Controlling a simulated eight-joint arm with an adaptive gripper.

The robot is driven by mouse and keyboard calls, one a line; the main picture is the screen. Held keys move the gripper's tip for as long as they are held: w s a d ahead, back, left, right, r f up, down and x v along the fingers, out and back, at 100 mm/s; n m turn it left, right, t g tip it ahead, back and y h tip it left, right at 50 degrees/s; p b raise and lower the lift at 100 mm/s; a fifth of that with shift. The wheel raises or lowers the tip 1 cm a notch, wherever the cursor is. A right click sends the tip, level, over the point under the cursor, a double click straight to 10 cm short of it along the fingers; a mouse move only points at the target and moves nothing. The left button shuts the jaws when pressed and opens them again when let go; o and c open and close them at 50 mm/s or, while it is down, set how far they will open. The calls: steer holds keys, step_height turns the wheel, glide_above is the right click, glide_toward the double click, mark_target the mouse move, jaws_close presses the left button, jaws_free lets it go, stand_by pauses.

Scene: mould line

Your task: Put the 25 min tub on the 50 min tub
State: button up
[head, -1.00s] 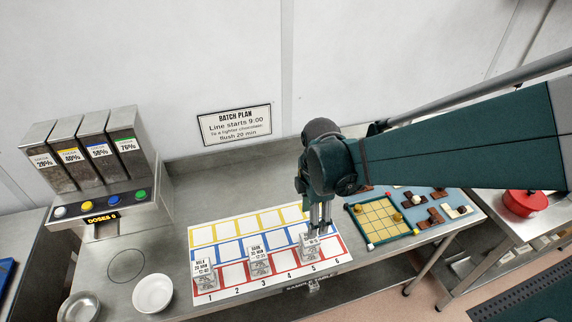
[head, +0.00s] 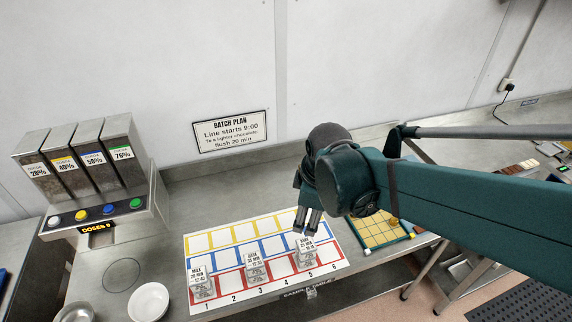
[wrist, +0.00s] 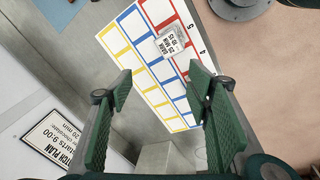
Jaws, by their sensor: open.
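Three small clear tubs with white labels stand in the red row of the numbered mat (head: 190,240): the left tub (head: 201,286) at 1, the middle tub (head: 254,269) at 3, the right tub (head: 306,256) at 5. The labels are too small to tell surely which is 25 min and which 50 min. My gripper (head: 308,226) is above the mat, just behind and above the right tub. In the wrist view my gripper (wrist: 160,84) is open and empty. The right tub (wrist: 172,42) lies beyond the fingertips there, apart from them.
The doser machine (head: 95,205) stands at the left. A white bowl (head: 149,302) and a metal bowl (head: 75,314) are at the front left. A yellow gridded board (head: 378,231) lies right of the mat. The yellow and blue rows look empty where visible.

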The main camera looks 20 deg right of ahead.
steer(key=s+a+r+m+t, duration=0.1)
steer(key=s+r+m+t, duration=0.2)
steer(key=r+m, duration=0.5)
steer(key=m+t, duration=0.1)
steer(key=m, duration=0.2)
steer(key=shift+s+a+r+t, duration=0.15)
steer(key=shift+s+r+t, duration=0.15)
steer(key=shift+s, duration=0.1)
